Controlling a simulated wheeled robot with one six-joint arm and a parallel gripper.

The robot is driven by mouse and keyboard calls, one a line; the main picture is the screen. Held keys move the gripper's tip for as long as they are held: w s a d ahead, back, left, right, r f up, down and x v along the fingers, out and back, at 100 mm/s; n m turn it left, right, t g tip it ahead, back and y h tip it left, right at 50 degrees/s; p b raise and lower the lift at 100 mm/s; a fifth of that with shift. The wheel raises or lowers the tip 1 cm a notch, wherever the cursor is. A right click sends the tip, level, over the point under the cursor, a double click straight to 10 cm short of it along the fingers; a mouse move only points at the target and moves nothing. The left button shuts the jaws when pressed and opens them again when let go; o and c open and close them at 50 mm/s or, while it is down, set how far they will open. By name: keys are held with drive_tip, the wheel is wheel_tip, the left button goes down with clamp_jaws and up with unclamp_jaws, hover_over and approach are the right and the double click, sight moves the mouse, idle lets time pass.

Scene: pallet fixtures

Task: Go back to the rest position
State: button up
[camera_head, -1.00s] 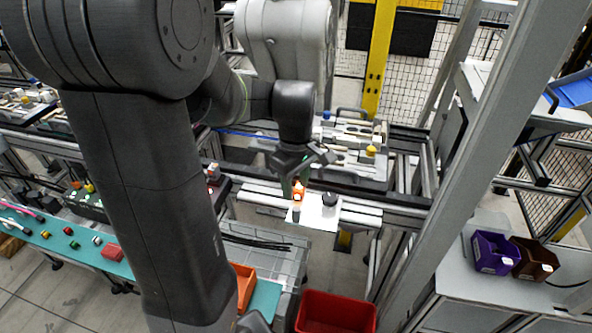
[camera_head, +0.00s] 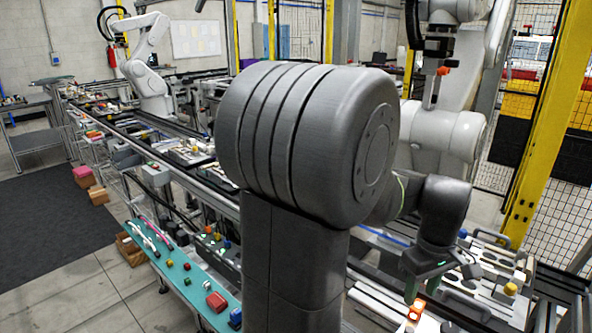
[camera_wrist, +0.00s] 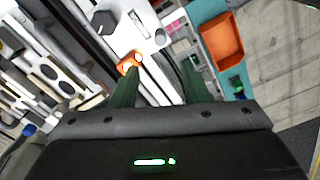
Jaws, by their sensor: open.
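My gripper (camera_head: 412,288) hangs at the lower right of the head view, at the end of my dark grey arm. In the wrist view my gripper (camera_wrist: 161,68) shows two green fingers spread apart with nothing held between them. An orange part with a bright glow (camera_head: 415,311) is just below the fingers in the head view. The orange part (camera_wrist: 128,62) lies by the left fingertip in the wrist view, at the edge of a white plate (camera_wrist: 143,38). I cannot tell whether the finger touches it. A black round knob (camera_wrist: 103,23) is on the plate.
A fixture with pale parts (camera_head: 490,262) stands right of the gripper. A teal bench (camera_head: 178,268) with small coloured items runs along the lower left. An orange bin (camera_wrist: 222,40) is right of the fingers in the wrist view. A yellow post (camera_head: 545,130) stands at the right.

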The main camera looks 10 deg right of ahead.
sight(409, 329)
wheel_tip(409, 329, down, 14)
drive_tip(key=shift+r, duration=0.25)
drive_tip(key=shift+w+a, duration=0.35)
